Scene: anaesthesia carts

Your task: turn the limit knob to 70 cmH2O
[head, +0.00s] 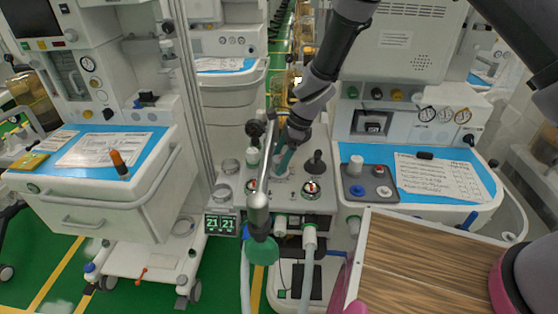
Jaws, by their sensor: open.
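My gripper (283,160) reaches down from the upper right to the breathing-circuit block (283,196) between the two carts. Its teal fingers are open, partly hidden by the wrist and a metal pipe. A black knob (317,163) stands on the block just right of the fingers, apart from them. Another black knob (255,128) stands higher on the left. I cannot tell for sure which is the limit knob, and no scale or cmH2O marking is readable. Two small round gauges with red marks, a left one (251,186) and a right one (311,187), sit on the block.
A curved metal pipe (258,200) with a green bag mount (262,250) rises in front of the block. A small display (220,224) reads 21 and 21. A left cart (100,205) and a right worktop (480,206) flank it. A wooden board (430,265) fills the lower right.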

